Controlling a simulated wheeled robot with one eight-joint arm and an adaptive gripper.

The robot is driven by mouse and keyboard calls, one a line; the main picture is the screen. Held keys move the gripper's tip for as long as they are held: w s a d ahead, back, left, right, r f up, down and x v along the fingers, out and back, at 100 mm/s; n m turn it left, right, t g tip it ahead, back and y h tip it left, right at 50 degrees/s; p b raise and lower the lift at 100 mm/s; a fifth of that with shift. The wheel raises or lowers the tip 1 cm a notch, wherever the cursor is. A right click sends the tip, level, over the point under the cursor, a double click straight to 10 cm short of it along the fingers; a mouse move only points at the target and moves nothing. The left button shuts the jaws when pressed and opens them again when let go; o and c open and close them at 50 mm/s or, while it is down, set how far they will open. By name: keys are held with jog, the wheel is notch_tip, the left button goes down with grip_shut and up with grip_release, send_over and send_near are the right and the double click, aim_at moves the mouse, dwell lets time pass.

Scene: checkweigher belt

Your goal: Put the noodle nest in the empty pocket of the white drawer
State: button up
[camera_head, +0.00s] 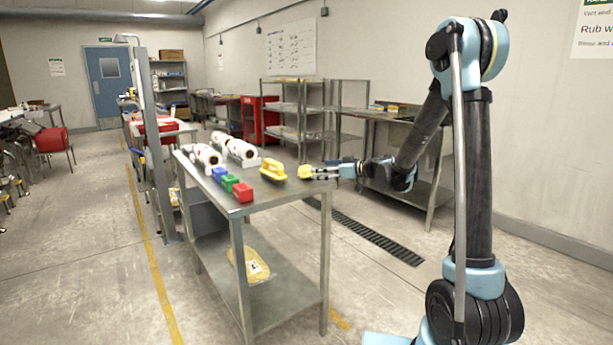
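A small yellow lump (305,171), which looks like the noodle nest, is at the right edge of the steel table (262,196). My gripper (314,174) reaches in from the right, low over that edge, with its fingertips at the lump. At this size I cannot tell whether the fingers are closed on it or only beside it, or whether it rests on the table. I cannot make out the white drawer or its empty pocket in this view.
A yellow bag (255,268) lies on the lower shelf. A post (154,140) stands at the table's left.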

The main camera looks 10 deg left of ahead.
aim_at(310, 178)
jog(key=shift+x, duration=3.25)
jog(key=shift+d+f, duration=0.1)
jog(key=c, duration=1.3)
